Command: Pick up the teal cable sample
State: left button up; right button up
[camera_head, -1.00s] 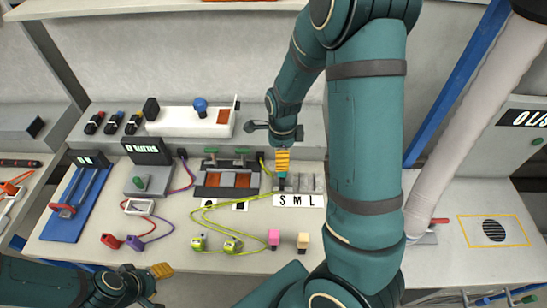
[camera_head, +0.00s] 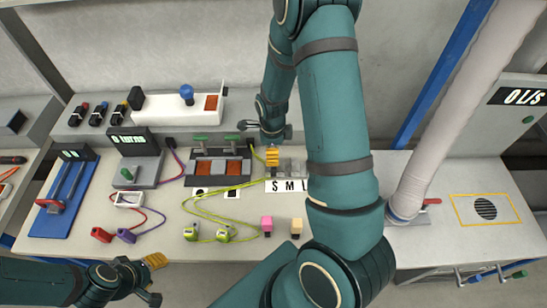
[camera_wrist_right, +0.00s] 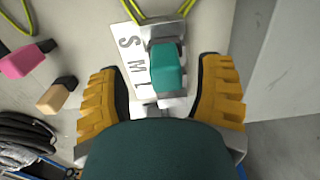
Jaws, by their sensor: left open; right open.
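The teal sample (camera_wrist_right: 166,70) is a small teal block seated on a grey metal holder (camera_wrist_right: 160,30) beside the S M L label (camera_wrist_right: 131,62) in the right wrist view. My right gripper (camera_head: 272,157) is open above the worktop near the label. In the wrist view its two orange fingers stand on either side of the teal block, with gaps between. The block cannot be made out in the head view, where my right arm hides part of the holder row. My left gripper (camera_head: 151,279) is open and empty at the lower left, in front of the table edge.
Pink (camera_head: 267,225) and tan (camera_head: 296,227) blocks stand near the front edge. Yellow-green cable (camera_head: 205,210) with green plugs loops left of the label. A clamp fixture (camera_head: 220,168) stands behind it. A pale hose (camera_head: 440,125) comes down at the right.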

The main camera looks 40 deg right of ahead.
jog(key=f, duration=0.4)
jog(key=shift+w+d+f, duration=0.1)
jog(key=shift+d+f, duration=0.1)
jog(key=shift+d, duration=0.15)
grip_shut()
